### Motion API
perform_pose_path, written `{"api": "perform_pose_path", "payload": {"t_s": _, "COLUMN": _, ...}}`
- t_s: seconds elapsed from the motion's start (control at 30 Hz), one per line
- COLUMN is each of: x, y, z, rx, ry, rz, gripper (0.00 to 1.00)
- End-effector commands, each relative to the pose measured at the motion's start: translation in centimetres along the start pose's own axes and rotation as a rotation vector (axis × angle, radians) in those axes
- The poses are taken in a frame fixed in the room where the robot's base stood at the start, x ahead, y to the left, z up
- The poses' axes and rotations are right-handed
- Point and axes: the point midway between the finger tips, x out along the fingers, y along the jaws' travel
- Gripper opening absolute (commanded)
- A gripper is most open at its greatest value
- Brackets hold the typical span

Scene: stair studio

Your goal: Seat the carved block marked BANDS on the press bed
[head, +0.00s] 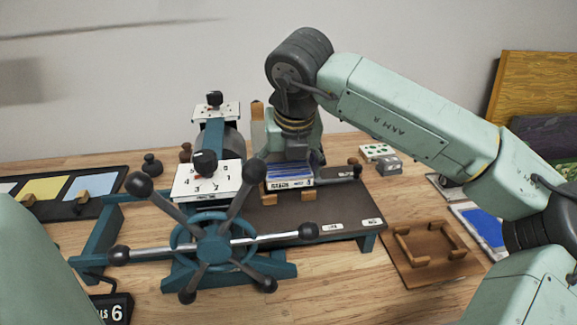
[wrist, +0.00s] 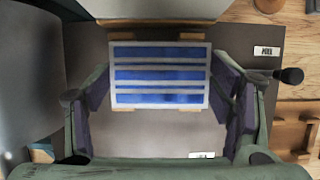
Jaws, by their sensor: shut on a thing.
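The carved block (head: 290,172) has a pale face with blue stripes; its front lettering is too small to read surely. In the wrist view the block (wrist: 160,75) lies face up and level between my fingers. My gripper (head: 290,158) points down and is shut on it; in the wrist view the gripper (wrist: 163,95) has a finger at each side. The block is over the dark press bed (head: 345,205), with small wooden stops (wrist: 130,111) showing along its edges. I cannot tell whether its underside touches the bed.
The press's spoked handwheel (head: 213,243) stands in front, left of the bed. A numbered white dial plate (head: 207,181) stands just left of the block. A wooden tray with corner pegs (head: 425,252) lies right. Colour pads (head: 45,190) lie far left. My arm comes from the right.

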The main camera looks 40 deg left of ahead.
Motion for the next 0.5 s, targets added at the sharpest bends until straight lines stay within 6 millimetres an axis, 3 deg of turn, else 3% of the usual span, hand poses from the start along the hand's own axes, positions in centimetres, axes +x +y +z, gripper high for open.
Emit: {"api": "perform_pose_path", "payload": {"t_s": 0.5, "x": 0.26, "y": 0.0, "z": -0.11, "rx": 0.0, "ry": 0.0, "rz": 0.0, "gripper": 0.45}}
